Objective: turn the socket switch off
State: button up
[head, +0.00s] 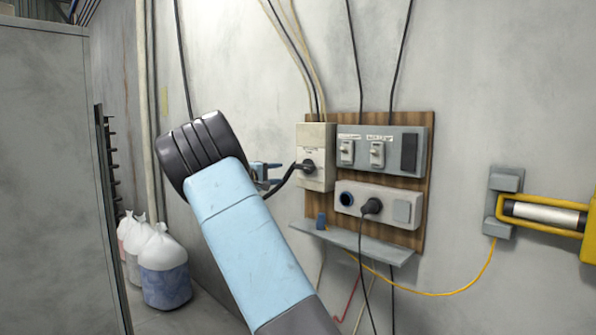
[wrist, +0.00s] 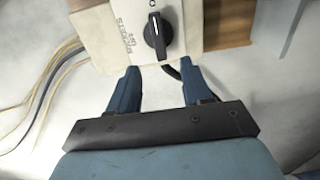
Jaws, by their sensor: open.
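The socket switch is a black rotary knob (wrist: 157,36) on the face of a pale wall box (wrist: 110,30). Its long grip lies roughly upright in the wrist view, with a light line near its upper end and part of a mark above it. Printed lettering stands to its left. My gripper (wrist: 160,72) is open and empty, its two blue fingers spread just below the knob, not around it. In the head view my gripper (head: 266,174) is left of the pale box (head: 316,140), partly hidden by my arm. A black fitting (head: 309,166) shows on that box.
A wooden board (head: 428,180) carries a grey switch panel (head: 362,157) and a socket strip (head: 345,185) with a black plug (head: 371,206). A shelf (head: 350,240) juts out below. A black cable (head: 285,182) runs close to my gripper. Bags (head: 164,265) stand at left.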

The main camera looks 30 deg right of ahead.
aim_at(302, 168)
jog(key=x, duration=1.3)
jog(key=shift+w+d+r, duration=0.15)
jog(key=shift+w+d, duration=0.1)
jog(key=shift+w, duration=0.05)
